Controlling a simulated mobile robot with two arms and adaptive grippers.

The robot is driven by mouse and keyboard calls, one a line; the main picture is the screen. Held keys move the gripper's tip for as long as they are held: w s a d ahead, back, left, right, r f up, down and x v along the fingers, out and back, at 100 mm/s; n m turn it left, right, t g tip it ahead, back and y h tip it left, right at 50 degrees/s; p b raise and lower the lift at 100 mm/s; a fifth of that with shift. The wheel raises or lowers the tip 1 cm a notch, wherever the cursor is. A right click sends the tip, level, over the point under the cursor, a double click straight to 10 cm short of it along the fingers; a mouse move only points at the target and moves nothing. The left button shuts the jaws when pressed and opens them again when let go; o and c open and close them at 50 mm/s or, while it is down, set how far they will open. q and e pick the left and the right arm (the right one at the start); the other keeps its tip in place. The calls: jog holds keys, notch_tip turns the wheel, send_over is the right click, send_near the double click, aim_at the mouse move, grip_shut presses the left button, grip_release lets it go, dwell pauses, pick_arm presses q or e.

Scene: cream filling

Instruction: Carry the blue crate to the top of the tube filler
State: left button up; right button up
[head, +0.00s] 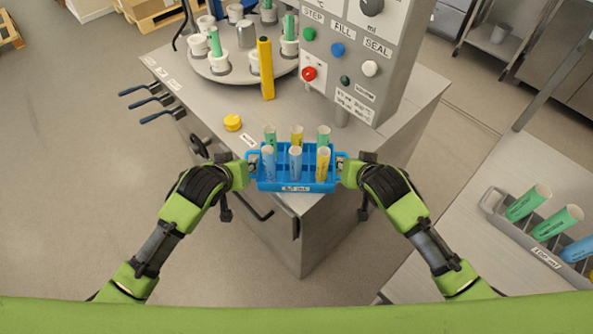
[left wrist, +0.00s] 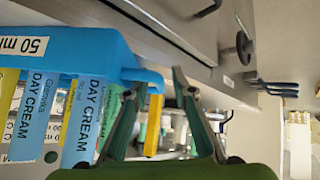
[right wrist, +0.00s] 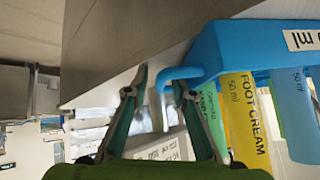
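The blue crate (head: 268,185) holds several blue, yellow and green tubes upright and has a 50 ml label in front. In the head view it is level at the front corner of the tube filler's grey top (head: 205,105). I cannot tell if its base touches the top. My left gripper (head: 252,170) is shut on its left handle, and the blue handle shows between the fingers in the left wrist view (left wrist: 152,80). My right gripper (head: 341,169) is shut on its right handle, also seen in the right wrist view (right wrist: 161,80).
A yellow knob (head: 232,122), a yellow post (head: 265,68) and a turntable with cups (head: 225,72) stand on the filler. The control panel (head: 345,50) rises behind the crate. A grey rack with tubes (head: 500,212) is on the right table.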

pick_arm(q)
jog(key=v, duration=1.2)
pick_arm(e)
jog(key=v, duration=1.2)
jog(key=shift+a, duration=0.1)
